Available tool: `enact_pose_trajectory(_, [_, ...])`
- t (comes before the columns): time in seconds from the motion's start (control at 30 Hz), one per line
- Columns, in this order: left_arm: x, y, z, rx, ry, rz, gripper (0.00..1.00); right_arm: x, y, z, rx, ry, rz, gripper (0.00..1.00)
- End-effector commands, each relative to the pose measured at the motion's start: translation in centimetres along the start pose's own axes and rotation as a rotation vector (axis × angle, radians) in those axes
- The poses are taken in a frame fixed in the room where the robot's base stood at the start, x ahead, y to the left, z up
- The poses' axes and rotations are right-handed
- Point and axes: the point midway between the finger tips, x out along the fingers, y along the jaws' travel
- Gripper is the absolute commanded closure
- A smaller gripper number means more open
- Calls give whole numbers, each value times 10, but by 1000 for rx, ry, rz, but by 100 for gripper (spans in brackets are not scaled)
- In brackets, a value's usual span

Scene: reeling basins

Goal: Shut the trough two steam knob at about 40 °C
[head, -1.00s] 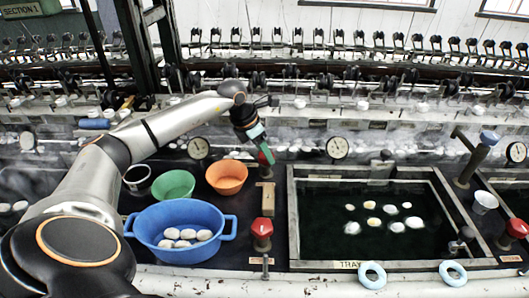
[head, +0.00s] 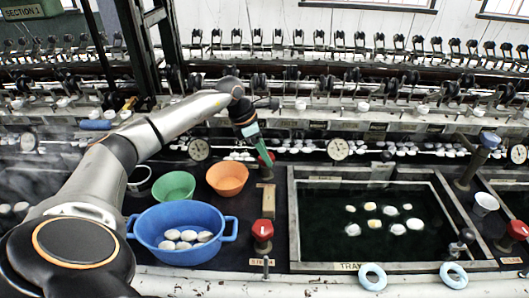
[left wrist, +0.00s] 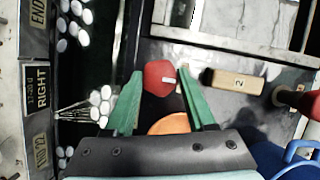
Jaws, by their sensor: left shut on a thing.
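My left gripper (head: 265,156) reaches over the black bench behind the wooden block. In the left wrist view its green fingers (left wrist: 160,98) are shut on a red knob (left wrist: 160,78) with a white mark, which is mostly hidden in the head view. A second red knob (head: 263,229) stands at the front beside the dark trough (head: 292,215), with a small label plate below it. It also shows in the left wrist view (left wrist: 308,102). A round dial (head: 339,149) stands behind the trough; its reading is too small to tell. My right gripper is not in view.
The wooden block (left wrist: 238,83) marked 2 lies between the two knobs. A blue basin (head: 146,222) with cocoons, a green bowl (head: 174,184) and an orange bowl (head: 227,177) stand left of it. Several cocoons float in the trough. A post (head: 476,160) stands at right.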

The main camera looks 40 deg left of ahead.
Motion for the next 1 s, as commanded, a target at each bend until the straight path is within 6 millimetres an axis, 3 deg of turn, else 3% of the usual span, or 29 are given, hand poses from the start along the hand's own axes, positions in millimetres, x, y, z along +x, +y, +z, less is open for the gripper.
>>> enact_pose_trajectory(0.07, [-1, 0, 1, 4, -1, 2, 100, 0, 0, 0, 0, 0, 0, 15])
enact_pose_trajectory(0.1, [-1, 0, 1, 4, -1, 2, 40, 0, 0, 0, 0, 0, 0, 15])
enact_pose_trajectory(0.33, [0, 0, 0, 3, 0, 1, 15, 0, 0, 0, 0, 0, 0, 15])
enact_pose_trajectory(0.67, [-5, 0, 0, 1, 0, 2, 15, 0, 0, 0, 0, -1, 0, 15])
enact_pose_trajectory(0.77, [-18, 1, 0, 2, -2, 5, 15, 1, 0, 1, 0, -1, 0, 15])
enact_pose_trajectory(1.0, [-70, 1, 1, 2, -3, 6, 15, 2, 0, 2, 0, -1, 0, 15])
